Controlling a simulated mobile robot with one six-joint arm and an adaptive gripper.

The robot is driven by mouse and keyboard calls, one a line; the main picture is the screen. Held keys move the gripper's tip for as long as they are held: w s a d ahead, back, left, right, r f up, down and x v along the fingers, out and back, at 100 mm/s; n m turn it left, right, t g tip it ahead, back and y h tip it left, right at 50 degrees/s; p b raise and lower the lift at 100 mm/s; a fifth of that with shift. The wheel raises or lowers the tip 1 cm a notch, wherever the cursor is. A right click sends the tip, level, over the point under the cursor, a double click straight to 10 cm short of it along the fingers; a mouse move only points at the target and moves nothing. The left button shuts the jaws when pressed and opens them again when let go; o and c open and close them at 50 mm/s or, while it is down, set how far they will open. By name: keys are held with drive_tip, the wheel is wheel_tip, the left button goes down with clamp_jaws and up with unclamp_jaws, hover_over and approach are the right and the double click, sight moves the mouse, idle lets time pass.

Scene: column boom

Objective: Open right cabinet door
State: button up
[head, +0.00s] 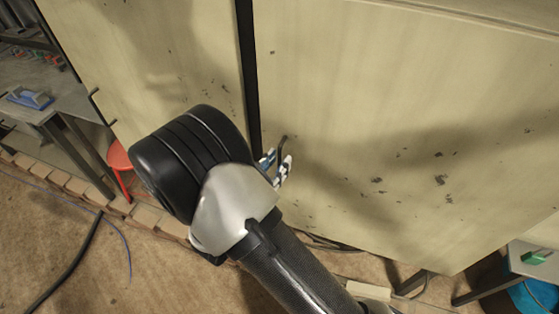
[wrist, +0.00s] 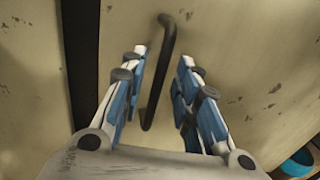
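The right cabinet door (head: 400,110) is a pale, scuffed panel filling the right of the head view; it also shows in the wrist view (wrist: 250,50). Its dark bar handle (wrist: 160,70) runs between the two fingers of my gripper (wrist: 165,65) in the wrist view. My gripper is open, one blue-and-white finger on each side of the handle, with gaps visible on both sides. In the head view my gripper (head: 275,165) is mostly hidden behind my wrist, and only the handle's top (head: 284,138) shows. The door looks shut beside a dark vertical gap (head: 248,80).
The left cabinet door (head: 150,60) is to the left of the gap. A red stool (head: 119,158) and a grey table (head: 60,115) stand at far left. A table with a green item (head: 534,258) and a blue tub (head: 540,295) are at lower right. A cable (head: 75,260) lies on the floor.

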drive_tip(key=shift+x, duration=0.85)
clamp_jaws()
